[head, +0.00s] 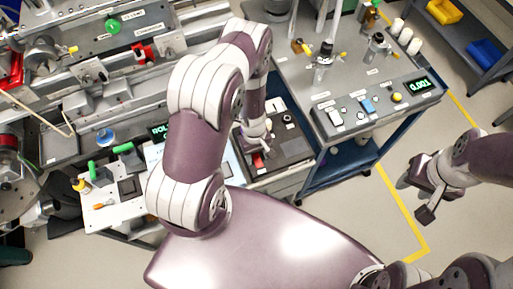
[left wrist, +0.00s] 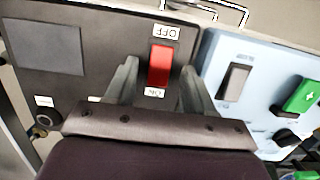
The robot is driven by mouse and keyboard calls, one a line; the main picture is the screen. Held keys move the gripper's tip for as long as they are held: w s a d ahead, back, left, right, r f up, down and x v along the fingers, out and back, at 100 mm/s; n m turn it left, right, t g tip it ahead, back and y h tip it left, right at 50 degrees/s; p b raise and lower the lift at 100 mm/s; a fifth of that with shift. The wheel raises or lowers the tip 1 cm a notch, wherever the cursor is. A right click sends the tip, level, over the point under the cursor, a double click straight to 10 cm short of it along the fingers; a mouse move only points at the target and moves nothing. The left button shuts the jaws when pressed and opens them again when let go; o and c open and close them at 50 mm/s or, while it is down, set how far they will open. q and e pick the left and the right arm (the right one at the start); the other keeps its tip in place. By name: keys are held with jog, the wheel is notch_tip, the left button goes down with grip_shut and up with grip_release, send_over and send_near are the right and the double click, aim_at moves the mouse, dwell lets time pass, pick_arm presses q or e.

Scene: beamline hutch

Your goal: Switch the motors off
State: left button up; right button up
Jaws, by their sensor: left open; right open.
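A red rocker switch (left wrist: 160,66) sits on a dark control box (left wrist: 104,52) in the left wrist view, with an OFF label (left wrist: 160,32) above it and an ON label (left wrist: 154,93) below. I cannot tell which end is pressed in. In the head view the switch (head: 258,160) shows small on the dark box (head: 288,148). My left gripper (left wrist: 158,72) is open, its fingers on either side of the switch in the picture; contact cannot be told. In the head view the left gripper (head: 256,143) is over the box, partly behind my arm. My right gripper (head: 422,192) is open and empty above the floor.
A light-blue panel (left wrist: 222,60) with a dark rocker (left wrist: 236,81) and a green switch (left wrist: 301,96) stands beside the box. A grey bench (head: 330,85) carries a console (head: 375,108) with a blue switch and green display.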

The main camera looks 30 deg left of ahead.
aim_at(255, 154)
pick_arm(q)
notch_tip(255, 154, up, 12)
jog(key=w+a, duration=0.1)
jog(key=shift+a, duration=0.25)
